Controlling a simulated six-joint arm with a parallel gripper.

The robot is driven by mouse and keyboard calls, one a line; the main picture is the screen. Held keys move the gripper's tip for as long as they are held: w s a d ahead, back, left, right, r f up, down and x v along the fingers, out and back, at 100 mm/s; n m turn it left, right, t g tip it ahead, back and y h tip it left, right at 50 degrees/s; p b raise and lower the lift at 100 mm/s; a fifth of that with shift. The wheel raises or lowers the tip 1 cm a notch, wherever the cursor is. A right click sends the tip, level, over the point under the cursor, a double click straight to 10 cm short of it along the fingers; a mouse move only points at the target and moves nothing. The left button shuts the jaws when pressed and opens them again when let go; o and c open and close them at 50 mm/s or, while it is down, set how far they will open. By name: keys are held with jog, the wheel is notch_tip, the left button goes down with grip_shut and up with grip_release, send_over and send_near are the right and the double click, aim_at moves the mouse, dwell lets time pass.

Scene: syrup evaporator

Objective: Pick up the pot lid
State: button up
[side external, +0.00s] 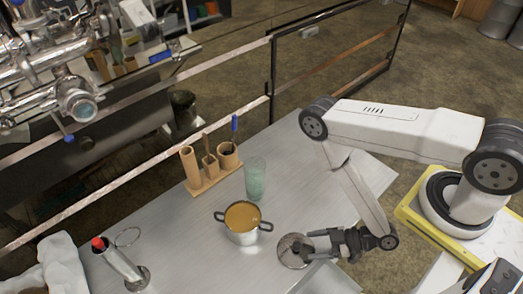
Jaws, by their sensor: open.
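The pot lid (290,250) is a round grey metal disc lying on the steel table, right of the pot. My gripper (312,245) is at the lid's right edge, low over the table, with its dark fingers pointing left. The fingers are open and overlap the lid's right side in this view. I cannot tell whether they touch it. A small metal pot (243,238) with two dark handles stands uncovered left of the lid, holding amber liquid.
A greenish glass (255,180) stands behind the pot. A wooden holder (205,183) with cups and tools is behind left. A red-topped cylinder (118,260) leans at front left, near a white cloth (55,268). The steel table (185,235) is bare between them.

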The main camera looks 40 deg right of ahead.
aim_at(297, 247)
jog(key=shift+w+a, duration=0.1)
jog(key=shift+x, duration=2.45)
grip_shut()
